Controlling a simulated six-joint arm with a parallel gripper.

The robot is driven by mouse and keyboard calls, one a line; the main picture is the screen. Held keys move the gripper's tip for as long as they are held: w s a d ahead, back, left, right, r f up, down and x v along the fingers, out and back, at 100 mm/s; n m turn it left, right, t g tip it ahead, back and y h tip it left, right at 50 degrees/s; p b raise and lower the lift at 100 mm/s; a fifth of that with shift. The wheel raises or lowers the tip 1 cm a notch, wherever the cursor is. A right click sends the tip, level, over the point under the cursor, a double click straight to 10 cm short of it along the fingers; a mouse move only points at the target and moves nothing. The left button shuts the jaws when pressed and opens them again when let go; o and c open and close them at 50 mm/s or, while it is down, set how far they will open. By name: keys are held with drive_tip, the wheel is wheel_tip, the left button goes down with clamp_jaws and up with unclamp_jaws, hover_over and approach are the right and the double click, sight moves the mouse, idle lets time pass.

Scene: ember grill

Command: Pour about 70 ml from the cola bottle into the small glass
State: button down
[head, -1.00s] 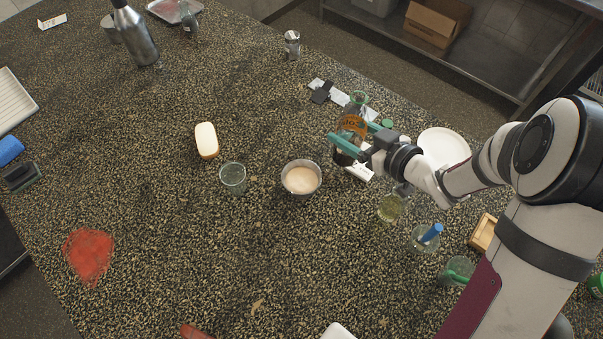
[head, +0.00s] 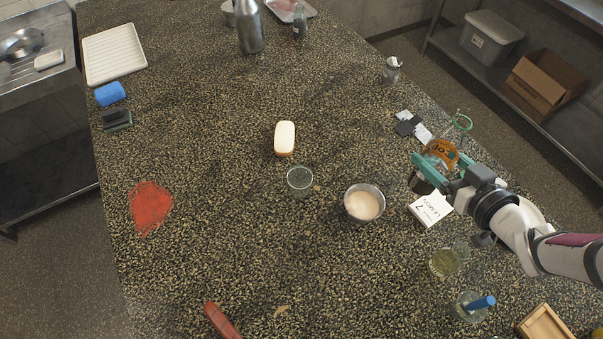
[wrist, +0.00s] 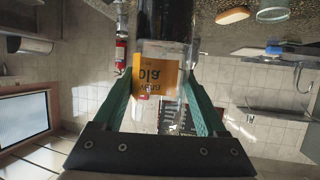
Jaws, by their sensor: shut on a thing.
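My gripper (head: 438,170) is shut on the cola bottle (head: 440,153), a clear bottle with an orange label and dark liquid towards its lower end. In the wrist view the bottle (wrist: 165,50) stands between the two green fingers, its label upside down in that inverted picture. The bottle looks about upright, seemingly above the counter; its exact height is hard to tell. The small glass (head: 300,181) stands clear and apparently empty on the counter, to the left of the bottle and apart from it.
A metal bowl of pale liquid (head: 364,202) stands between the small glass and my gripper. A white box (head: 431,208) lies below the gripper. A glass with yellowish liquid (head: 444,262) is nearer. A sponge (head: 285,138) lies behind the small glass. The counter left of it is open.

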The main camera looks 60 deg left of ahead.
drive_tip(key=s+a+n+g+h, duration=0.1)
drive_tip(key=s+a+n+g, duration=0.4)
drive_tip(key=a, duration=0.5)
drive_tip(key=s+a+n+g+h, duration=0.1)
drive_tip(key=s+a+n+g, duration=0.35)
drive_tip(key=a, duration=0.55)
wheel_tip(320, 180, down, 11)
drive_tip(key=shift+s+g, duration=0.15)
drive_tip(key=shift+g, duration=0.2)
drive_tip(key=shift+d+y, duration=0.1)
drive_tip(key=shift+y, duration=0.2)
